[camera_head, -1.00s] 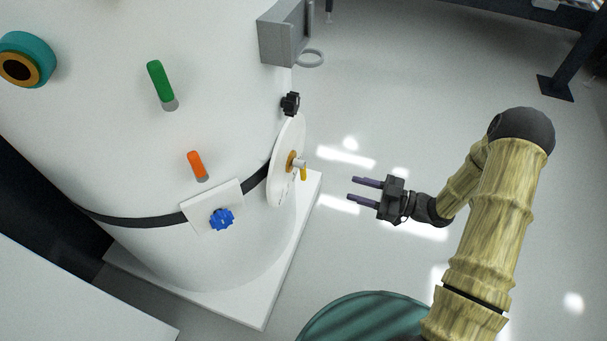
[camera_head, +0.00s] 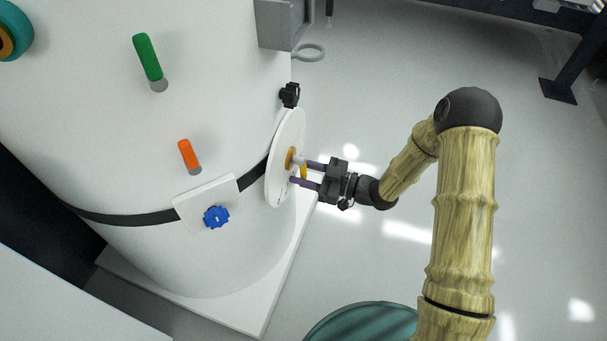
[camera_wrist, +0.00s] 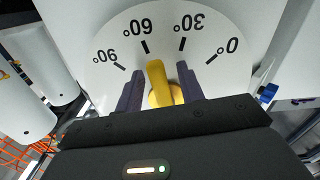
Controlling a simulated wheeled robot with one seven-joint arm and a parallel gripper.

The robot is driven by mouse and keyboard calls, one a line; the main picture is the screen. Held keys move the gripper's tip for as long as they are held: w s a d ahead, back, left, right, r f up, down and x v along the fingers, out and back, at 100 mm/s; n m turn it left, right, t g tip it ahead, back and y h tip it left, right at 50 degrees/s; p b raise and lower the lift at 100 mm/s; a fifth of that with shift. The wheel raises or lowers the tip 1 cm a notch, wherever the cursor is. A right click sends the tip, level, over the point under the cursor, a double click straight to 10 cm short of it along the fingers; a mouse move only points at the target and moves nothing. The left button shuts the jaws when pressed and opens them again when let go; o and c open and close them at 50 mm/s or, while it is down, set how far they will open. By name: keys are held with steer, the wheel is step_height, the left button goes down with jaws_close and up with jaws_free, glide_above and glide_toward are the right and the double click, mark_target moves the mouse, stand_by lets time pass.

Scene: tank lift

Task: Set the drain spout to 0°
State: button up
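The drain spout is yellow, on a round white dial (camera_head: 277,184) low on the tank's side. In the wrist view the spout (camera_wrist: 156,77) points between the 60° and 30° marks of the dial (camera_wrist: 104,48), nearer 60°. My gripper (camera_head: 300,173) is at the dial with its two purple fingers open. In the wrist view my gripper (camera_wrist: 160,84) has one finger on each side of the spout, with visible gaps, so it is not closed on it. The palm hides the lower part of the dial.
The white tank (camera_head: 110,130) carries a green handle (camera_head: 148,58), an orange handle (camera_head: 188,155) and a blue knob (camera_head: 216,216). A black knob (camera_head: 289,94) sits just above the dial. A grey bracket (camera_head: 278,24) is higher up.

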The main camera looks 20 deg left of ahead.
jaws_close()
steer(key=shift+a+r, duration=0.1)
steer(key=shift+a, duration=0.05)
stand_by(0.4)
